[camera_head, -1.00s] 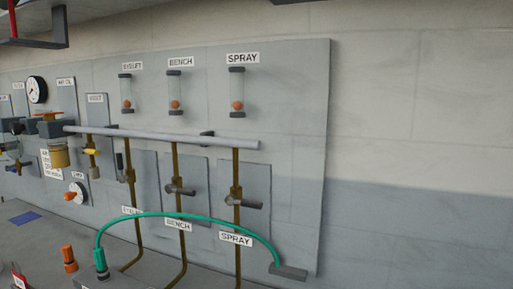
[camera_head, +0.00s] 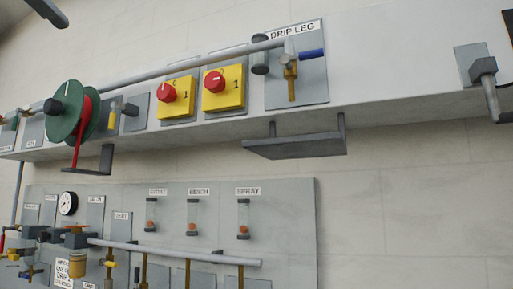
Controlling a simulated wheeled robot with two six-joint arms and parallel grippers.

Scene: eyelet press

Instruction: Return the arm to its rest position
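Neither of my grippers nor any arm that I can be sure is mine shows in the head view. The press panel (camera_head: 295,215) is on the wall at the lower middle. It carries a grey horizontal pipe (camera_head: 180,251) with brass drop pipes, and three sight tubes labelled EYELET, BENCH and SPRAY (camera_head: 243,218), each with an orange ball low inside. The lower part of the panel and the bench are out of view.
A ledge (camera_head: 400,60) juts out above the panel. It carries a green reel (camera_head: 66,112) with red hose, two yellow switch boxes (camera_head: 224,90) with red knobs, a DRIP LEG valve (camera_head: 290,70) and a grey lever (camera_head: 487,80). A grey shelf (camera_head: 295,145) hangs below.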

